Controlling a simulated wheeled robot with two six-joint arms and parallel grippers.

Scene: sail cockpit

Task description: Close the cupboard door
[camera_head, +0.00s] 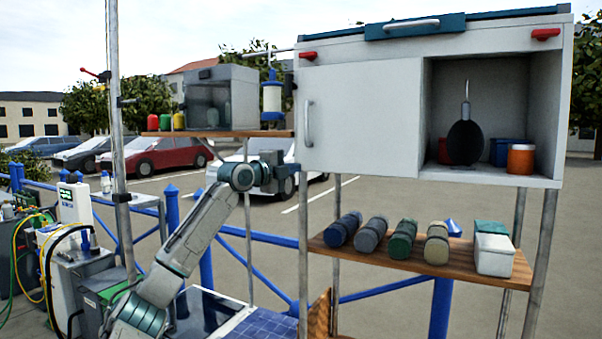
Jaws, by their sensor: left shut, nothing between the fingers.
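The white cupboard (480,39) stands at the upper right on metal posts. Its flat pale door (365,120) covers the left part of the front and has a vertical handle (308,123) near its left edge. The right part is open and shows the inside. My left gripper (288,172) is shut and empty beside the lower left corner of the cupboard, below and left of the handle. I cannot tell whether it touches the cupboard. My right gripper is not in view.
Inside the cupboard are a dark round paddle-like item (466,142), an orange jar (520,159) and blue boxes (507,152). A wooden shelf (420,262) below carries several rolls and a white box (494,254). A grey cabinet (221,98) stands on another shelf left of the cupboard.

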